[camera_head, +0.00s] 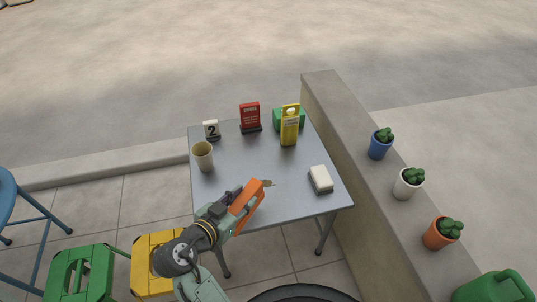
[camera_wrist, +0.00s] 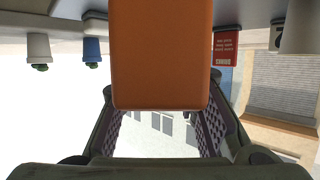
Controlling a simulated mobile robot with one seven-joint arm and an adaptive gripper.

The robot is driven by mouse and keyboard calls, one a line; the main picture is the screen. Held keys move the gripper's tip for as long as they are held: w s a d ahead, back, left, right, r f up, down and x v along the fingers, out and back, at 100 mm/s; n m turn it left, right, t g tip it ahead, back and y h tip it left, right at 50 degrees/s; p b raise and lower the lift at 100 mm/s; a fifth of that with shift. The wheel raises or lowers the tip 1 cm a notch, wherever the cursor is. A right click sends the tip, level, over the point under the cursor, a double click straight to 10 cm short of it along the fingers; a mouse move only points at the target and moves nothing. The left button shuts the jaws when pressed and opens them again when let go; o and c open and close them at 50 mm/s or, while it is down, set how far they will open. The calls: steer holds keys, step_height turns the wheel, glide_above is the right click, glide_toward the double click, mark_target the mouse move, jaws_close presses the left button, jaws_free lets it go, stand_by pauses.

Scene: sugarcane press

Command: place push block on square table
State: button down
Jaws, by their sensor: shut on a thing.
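The push block appears to be the orange block (camera_head: 246,207), held at the end of my arm near the front edge of the square table (camera_head: 232,187). In the wrist view the orange block (camera_wrist: 160,55) fills the upper middle, between my fingers. My gripper (camera_wrist: 160,128) is shut on it. From the head camera my gripper (camera_head: 238,207) is seen from behind, and the block looks tilted. A small tan piece (camera_head: 267,183) shows just beyond its far end. I cannot tell whether the block touches the grey tabletop.
The table's middle is clear. A low wall (camera_head: 345,130) with potted plants runs along the right.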

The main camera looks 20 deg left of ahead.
steer(key=shift+w+a+r+p+x, duration=0.2)
steer(key=shift+p+x, duration=0.4)
steer(key=shift+x, duration=2.1)
steer(key=shift+w+a+r+p+x, duration=0.2)
steer(key=shift+p+x, duration=0.45)
steer(key=shift+x, duration=2)
steer(key=shift+w+a+r+p+x, duration=0.1)
steer(key=shift+a+r+p+x, duration=0.35)
steer(key=shift+x, duration=2.25)
steer(key=shift+s+d+f, duration=0.1)
steer(key=shift+f, duration=0.1)
steer(key=c, duration=1.2)
jaws_free()
